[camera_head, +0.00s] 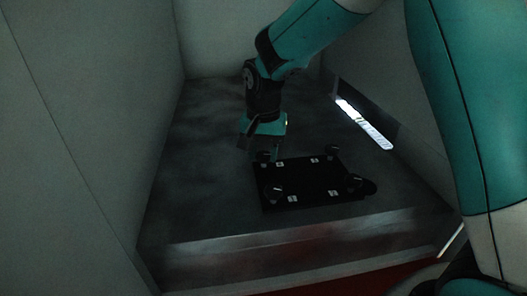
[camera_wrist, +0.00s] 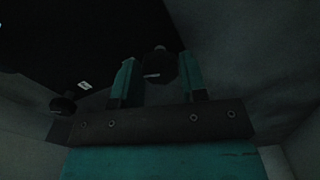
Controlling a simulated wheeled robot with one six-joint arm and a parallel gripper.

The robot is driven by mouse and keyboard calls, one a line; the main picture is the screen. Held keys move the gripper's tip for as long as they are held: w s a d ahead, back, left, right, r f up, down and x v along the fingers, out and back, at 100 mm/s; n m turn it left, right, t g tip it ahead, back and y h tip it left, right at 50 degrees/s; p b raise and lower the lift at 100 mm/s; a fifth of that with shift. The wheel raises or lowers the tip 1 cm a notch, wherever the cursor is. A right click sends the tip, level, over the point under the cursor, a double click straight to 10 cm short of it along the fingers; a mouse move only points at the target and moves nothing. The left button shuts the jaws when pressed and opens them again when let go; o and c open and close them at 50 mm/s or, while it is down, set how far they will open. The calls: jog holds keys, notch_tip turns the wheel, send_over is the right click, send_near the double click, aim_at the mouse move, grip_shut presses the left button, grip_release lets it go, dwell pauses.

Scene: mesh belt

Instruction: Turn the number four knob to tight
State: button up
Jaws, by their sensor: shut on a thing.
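A black panel (camera_head: 310,182) with several black knobs lies on the dark surface. My gripper (camera_head: 262,150) comes down over its back left corner. In the wrist view its teal fingers (camera_wrist: 157,80) stand on both sides of a dark knob (camera_wrist: 158,66) with a small light mark, and they are shut on it. The other knobs are the back right knob (camera_head: 332,149), the front left knob (camera_head: 273,188) and the front right knob (camera_head: 354,183). Small white labels (camera_head: 292,198) sit near the knobs. Their numbers are too small to read, so I cannot tell which knob is number four.
Pale walls (camera_head: 85,120) enclose the surface at the left and back. A bright slot (camera_head: 364,124) shows at the right. A raised front edge (camera_head: 285,230) runs before the panel. The dark surface left of the panel (camera_head: 195,190) is clear.

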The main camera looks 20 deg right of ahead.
aim_at(264, 154)
jog(key=shift+w+r+m, duration=0.1)
jog(key=shift+m, duration=1.1)
jog(key=o, duration=0.9)
notch_tip(264, 154, up, 17)
jog(key=b, duration=0.3)
jog(key=shift+d+r, duration=0.1)
jog(key=shift+r, duration=0.1)
